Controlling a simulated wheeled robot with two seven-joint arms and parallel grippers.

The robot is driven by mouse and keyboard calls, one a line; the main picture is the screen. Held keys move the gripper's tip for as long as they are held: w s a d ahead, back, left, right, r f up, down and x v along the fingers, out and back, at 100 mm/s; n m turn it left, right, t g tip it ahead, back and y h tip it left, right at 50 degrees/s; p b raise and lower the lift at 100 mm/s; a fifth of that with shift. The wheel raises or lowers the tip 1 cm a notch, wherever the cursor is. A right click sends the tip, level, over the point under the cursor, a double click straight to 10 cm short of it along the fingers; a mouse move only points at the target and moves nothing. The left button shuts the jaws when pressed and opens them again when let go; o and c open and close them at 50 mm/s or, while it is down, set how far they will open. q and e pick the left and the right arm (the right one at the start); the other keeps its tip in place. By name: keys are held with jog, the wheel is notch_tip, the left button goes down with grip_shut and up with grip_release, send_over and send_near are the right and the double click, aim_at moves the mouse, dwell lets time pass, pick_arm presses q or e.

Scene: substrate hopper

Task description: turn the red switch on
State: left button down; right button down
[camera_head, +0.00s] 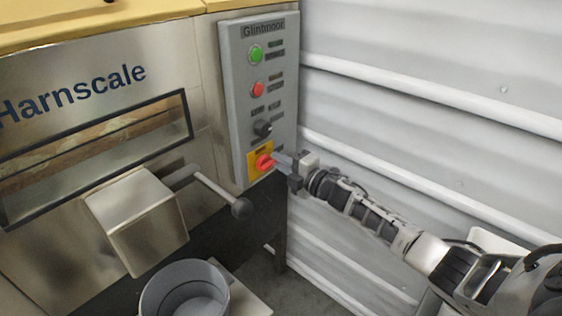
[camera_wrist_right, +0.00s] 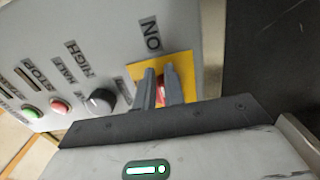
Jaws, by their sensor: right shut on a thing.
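The red switch (camera_head: 263,162) sits on a yellow plate (camera_head: 252,172) at the bottom of the grey control panel (camera_head: 233,110). My right gripper (camera_head: 277,161) reaches it from the right. In the right wrist view, the gripper's two fingers (camera_wrist_right: 159,92) stand on either side of the red switch (camera_wrist_right: 161,93) and are shut on it. The word ON is printed on the panel next to the yellow plate (camera_wrist_right: 184,68). The fingers hide part of the switch, so I cannot tell its exact angle. My left gripper is not in view.
Above the switch are a black knob (camera_head: 263,128), a red button (camera_head: 258,89) and a green button (camera_head: 255,54). A lever with a dark ball (camera_head: 242,208) sticks out below left. A grey bucket (camera_head: 183,290) stands lower down. A ribbed white wall (camera_head: 430,80) is at right.

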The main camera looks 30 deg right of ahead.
jog(key=shift+s+a+f+y, duration=0.1)
jog(key=shift+a+f+y, duration=0.05)
jog(key=shift+a, duration=0.25)
jog(key=shift+s+a+f+y, duration=0.1)
jog(key=shift+a+y, duration=0.05)
jog(key=shift+a, duration=0.2)
jog(key=c, duration=1.1)
grip_release()
jog(key=shift+r, duration=0.15)
jog(key=shift+o, duration=0.2)
jog(key=shift+d, duration=0.2)
jog(key=p+v, duration=0.1)
jog(key=v, duration=1.5)
jog(key=shift+r, duration=0.2)
